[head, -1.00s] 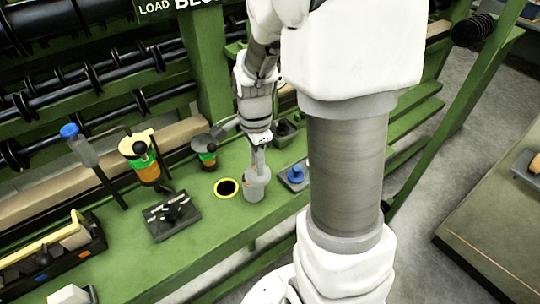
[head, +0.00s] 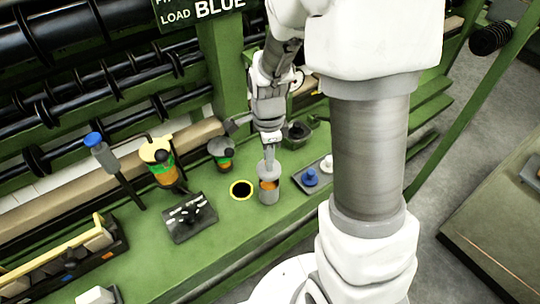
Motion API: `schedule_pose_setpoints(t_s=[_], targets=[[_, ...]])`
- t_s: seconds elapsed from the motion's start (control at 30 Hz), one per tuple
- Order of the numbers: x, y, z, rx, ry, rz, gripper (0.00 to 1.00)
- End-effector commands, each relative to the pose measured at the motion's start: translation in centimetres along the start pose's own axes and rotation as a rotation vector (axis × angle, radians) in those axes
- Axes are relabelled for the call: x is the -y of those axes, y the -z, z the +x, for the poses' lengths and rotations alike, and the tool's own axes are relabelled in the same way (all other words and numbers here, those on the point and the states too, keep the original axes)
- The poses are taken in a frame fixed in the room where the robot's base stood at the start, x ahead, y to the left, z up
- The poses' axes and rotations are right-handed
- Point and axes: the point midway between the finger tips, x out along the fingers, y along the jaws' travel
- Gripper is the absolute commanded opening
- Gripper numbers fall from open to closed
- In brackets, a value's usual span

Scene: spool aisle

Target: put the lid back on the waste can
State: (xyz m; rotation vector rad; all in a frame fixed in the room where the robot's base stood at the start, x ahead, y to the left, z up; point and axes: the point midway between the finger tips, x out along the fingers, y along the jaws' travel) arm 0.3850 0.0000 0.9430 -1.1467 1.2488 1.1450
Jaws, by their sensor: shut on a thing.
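The waste can (head: 268,198) is a small grey cylinder standing upright on the green bench, right of a yellow-rimmed dark hole. Orange waste shows in its open top. My gripper (head: 269,158) points down over it and is shut on the grey lid (head: 268,168). The lid is at the can's back upper edge, above the orange contents. I cannot tell whether the lid touches the rim. The fingertips are small and partly merge with the lid.
The yellow-rimmed hole (head: 241,190) is just left of the can. A tray with a blue knob (head: 310,177) is close on its right. Green bench in front of the can is clear.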

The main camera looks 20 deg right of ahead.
Motion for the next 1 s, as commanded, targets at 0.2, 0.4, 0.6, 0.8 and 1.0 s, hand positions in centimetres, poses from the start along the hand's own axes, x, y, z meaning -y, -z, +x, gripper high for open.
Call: schedule_pose_setpoints(t_s=[0.2,0.4,0.6,0.8,1.0], targets=[[0.0,0.0,2.4,0.0,0.0,0.001,0.0],[0.0,0.0,4.3,0.0,0.0,0.0,0.0],[0.0,0.0,5.4,0.0,0.0,0.0,0.0],[0.0,0.0,5.5,0.0,0.0,0.0,0.0],[0.0,0.0,5.5,0.0,0.0,0.0,0.0]])
